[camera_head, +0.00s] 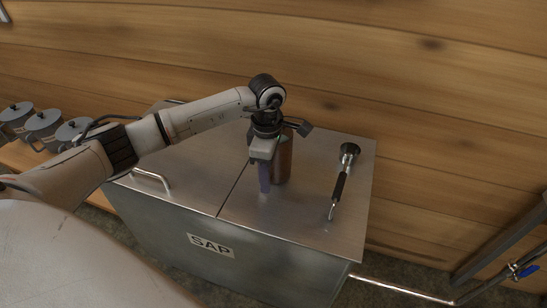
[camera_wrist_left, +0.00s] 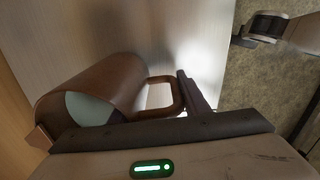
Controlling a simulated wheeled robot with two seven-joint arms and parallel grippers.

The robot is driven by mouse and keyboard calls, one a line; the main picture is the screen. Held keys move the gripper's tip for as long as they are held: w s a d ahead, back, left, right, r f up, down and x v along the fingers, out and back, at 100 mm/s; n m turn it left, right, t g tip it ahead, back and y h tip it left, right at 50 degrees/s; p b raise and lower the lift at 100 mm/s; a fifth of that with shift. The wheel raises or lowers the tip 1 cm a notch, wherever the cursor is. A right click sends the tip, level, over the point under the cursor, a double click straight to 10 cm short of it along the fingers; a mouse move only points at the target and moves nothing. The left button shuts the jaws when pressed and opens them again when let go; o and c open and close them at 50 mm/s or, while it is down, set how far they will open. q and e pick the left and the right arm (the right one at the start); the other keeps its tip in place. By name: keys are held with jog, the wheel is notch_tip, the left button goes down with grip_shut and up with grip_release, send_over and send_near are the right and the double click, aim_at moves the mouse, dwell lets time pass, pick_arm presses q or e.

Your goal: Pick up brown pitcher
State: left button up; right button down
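The brown pitcher (camera_head: 283,163) stands on the right part of the metal SAP box top, partly hidden by my left gripper. In the left wrist view, the pitcher (camera_wrist_left: 112,82) shows its pale teal inside and a brown loop handle toward the right finger. My left gripper (camera_head: 265,172) points down at the pitcher's near left side. In the left wrist view, its fingers are wide apart, with the right finger beside the handle; the left finger is mostly hidden by the pitcher. I cannot tell whether either finger touches it.
The metal SAP box (camera_head: 240,205) has a lid handle (camera_head: 152,180) at left. A black-handled tool (camera_head: 340,183) lies right of the pitcher. Several lidded grey pots (camera_head: 42,125) stand at far left. A wooden wall is behind. The box top's front right is clear.

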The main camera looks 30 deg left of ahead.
pick_arm(q)
grip_shut()
jog(key=shift+r, duration=0.1)
jog(key=shift+w+r, duration=0.1)
jog(key=shift+r, duration=0.05)
